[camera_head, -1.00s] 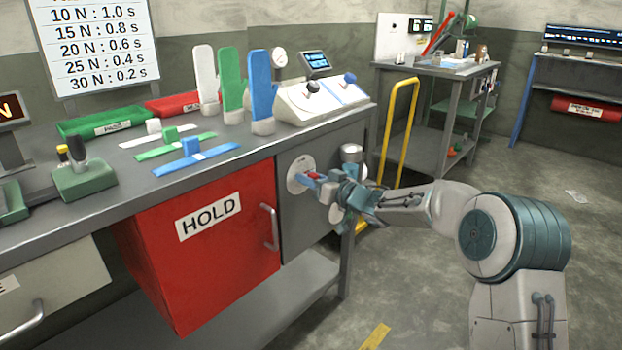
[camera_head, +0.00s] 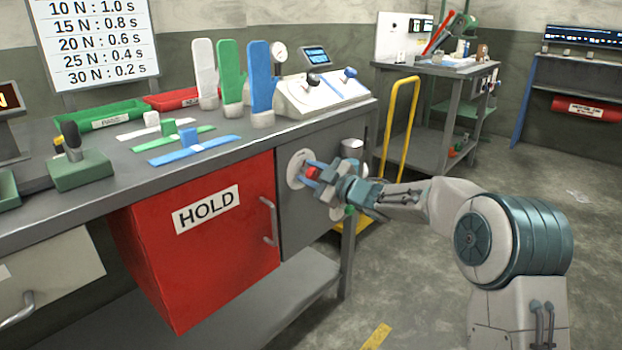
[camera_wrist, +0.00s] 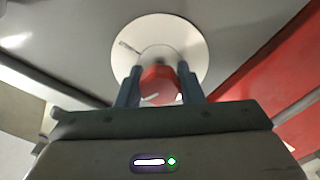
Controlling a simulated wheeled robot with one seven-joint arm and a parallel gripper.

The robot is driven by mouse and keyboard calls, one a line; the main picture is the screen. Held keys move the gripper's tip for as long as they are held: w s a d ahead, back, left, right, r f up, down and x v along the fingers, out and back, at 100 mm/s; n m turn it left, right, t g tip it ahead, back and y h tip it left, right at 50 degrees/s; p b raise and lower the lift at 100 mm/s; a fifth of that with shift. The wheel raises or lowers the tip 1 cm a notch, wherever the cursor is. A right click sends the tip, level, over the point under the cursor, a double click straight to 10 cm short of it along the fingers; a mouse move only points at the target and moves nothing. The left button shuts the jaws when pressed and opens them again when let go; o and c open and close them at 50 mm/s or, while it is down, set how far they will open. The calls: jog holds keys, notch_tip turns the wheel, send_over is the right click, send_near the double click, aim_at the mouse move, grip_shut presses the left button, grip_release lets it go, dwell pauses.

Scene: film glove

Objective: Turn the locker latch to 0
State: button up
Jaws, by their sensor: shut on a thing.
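The locker latch is a red knob (camera_wrist: 159,86) on a round pale dial plate (camera_wrist: 190,42), fixed to the grey locker door (camera_head: 318,205) under the bench. The knob also shows in the head view (camera_head: 312,173), partly covered by my fingers. My gripper (camera_wrist: 160,88) is shut on the red knob, one blue-grey finger on each side. A white line shows on the knob and a dark mark at the upper left of the dial in the wrist view. The dial's lettering is too small to read.
The red HOLD cabinet (camera_head: 205,250) with its handle (camera_head: 268,222) is left of the locker door. Floor is clear around my arm's right side.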

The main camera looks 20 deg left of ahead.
jog(key=n+b, duration=0.2)
jog(key=n, duration=0.2)
jog(key=shift+f+n, duration=0.15)
jog(key=shift+n, duration=0.15)
dwell(0.5)
jog(key=o, duration=1)
jog(key=shift+c, duration=0.2)
jog(key=shift+d, duration=0.1)
jog(key=p+v, duration=0.2)
jog(key=v, duration=1.1)
jog(key=shift+s+d+p, duration=0.15)
jog(key=shift+d+p, duration=0.1)
jog(key=shift+p, duration=0.05)
